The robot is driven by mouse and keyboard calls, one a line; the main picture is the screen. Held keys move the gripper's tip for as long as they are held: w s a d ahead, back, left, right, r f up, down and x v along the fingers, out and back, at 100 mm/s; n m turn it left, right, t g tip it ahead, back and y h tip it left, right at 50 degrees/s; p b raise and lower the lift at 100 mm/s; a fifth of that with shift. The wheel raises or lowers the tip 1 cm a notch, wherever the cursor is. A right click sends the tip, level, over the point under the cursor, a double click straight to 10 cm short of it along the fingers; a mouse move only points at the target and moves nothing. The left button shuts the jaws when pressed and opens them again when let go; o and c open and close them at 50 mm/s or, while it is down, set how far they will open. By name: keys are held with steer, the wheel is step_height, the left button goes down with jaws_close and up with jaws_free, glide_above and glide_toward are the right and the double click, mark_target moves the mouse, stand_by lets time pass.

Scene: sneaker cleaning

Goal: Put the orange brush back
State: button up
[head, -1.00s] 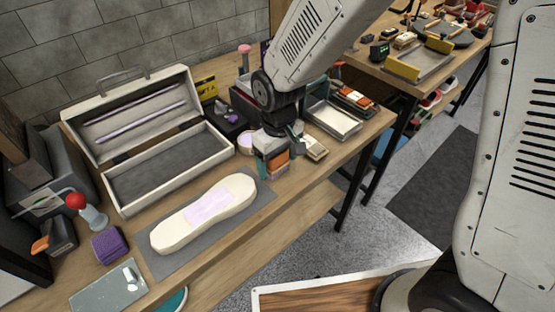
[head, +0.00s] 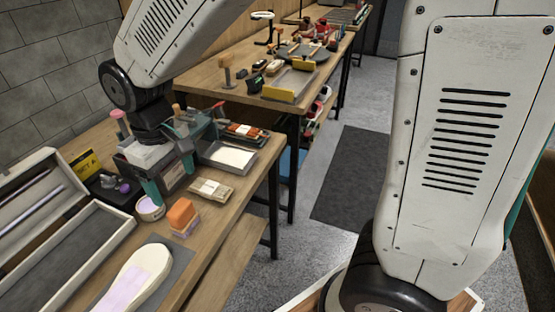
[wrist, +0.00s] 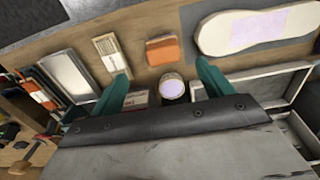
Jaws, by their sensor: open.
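The orange brush (head: 183,217) stands on the wooden bench with its orange block on top and a pale purple lower part. It is near the front edge, beyond the end of the cream shoe form (head: 137,275). In the wrist view the brush (wrist: 162,50) shows beyond and between the fingertips, apart from them. My gripper (head: 170,180) is open and empty, above the bench behind the brush. Its teal fingers also show in the wrist view (wrist: 162,72). A small round tub with purple contents (head: 149,208) is close to one finger.
A pale-bristled brush (head: 211,190) lies right of the orange brush. A metal tray (head: 230,157) and several brushes are behind it. The open toolbox (head: 95,245) is at left. A yellow box (head: 84,163) stands at the back. A second bench (head: 225,83) lies beyond, with floor at right.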

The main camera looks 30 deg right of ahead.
steer(key=s+d+r+m, duration=0.2)
steer(key=s+d+r, duration=0.15)
steer(key=d, duration=0.25)
steer(key=s+d+r+m, duration=0.1)
steer(key=s+d+r, duration=0.25)
steer(key=d, duration=0.25)
steer(key=s+d+r+m+t, duration=0.1)
steer(key=s+d+r+m, duration=0.1)
steer(key=s+d, duration=0.6)
steer(key=s+m, duration=0.1)
steer(key=s, duration=0.3)
steer(key=shift+m, duration=0.4)
